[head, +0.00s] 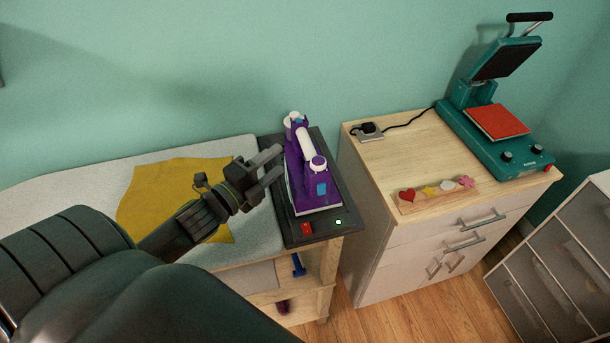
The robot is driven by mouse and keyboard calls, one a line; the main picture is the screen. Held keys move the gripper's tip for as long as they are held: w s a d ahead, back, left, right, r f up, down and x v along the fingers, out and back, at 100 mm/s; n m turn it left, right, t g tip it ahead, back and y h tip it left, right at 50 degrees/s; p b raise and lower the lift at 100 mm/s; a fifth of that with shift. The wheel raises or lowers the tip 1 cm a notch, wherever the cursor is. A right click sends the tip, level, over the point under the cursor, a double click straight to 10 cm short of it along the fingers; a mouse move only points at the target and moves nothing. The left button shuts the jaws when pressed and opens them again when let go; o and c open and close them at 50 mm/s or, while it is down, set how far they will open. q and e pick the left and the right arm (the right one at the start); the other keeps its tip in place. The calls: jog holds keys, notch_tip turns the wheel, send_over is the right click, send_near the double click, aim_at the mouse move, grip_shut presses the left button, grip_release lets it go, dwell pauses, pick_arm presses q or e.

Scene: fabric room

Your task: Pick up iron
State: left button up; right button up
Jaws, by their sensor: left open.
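A purple iron with a white handle (309,178) stands on a dark base plate (327,235) at the right end of the ironing surface. The plate has a red switch and a lit green light at its front. My left gripper (275,166) is open and empty, just left of the iron, with its fingers pointing toward it. The fingertips look close to the iron's left side; I cannot tell whether they touch it. My right gripper is not in view.
A yellow cloth (160,190) lies on the padded ironing board (60,205). To the right, a wooden cabinet (385,165) carries a teal heat press (480,135), a power socket (368,136) and a strip of small shapes (437,195). A wall is behind.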

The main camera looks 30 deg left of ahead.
aim_at(305, 136)
pick_arm(q)
jog(key=shift+w+d+r+b, duration=0.1)
jog(key=shift+w+d, duration=0.25)
jog(key=shift+w, duration=1.3)
jog(key=shift+w+d+r+b, duration=0.15)
jog(key=shift+w+d, duration=0.2)
jog(key=shift+w, duration=1.25)
jog(key=shift+w+d+f+b, duration=0.1)
jog(key=shift+w+d, duration=0.25)
jog(key=shift+w, duration=1.3)
jog(key=shift+s, duration=0.1)
grip_shut()
jog(key=shift+r, duration=0.25)
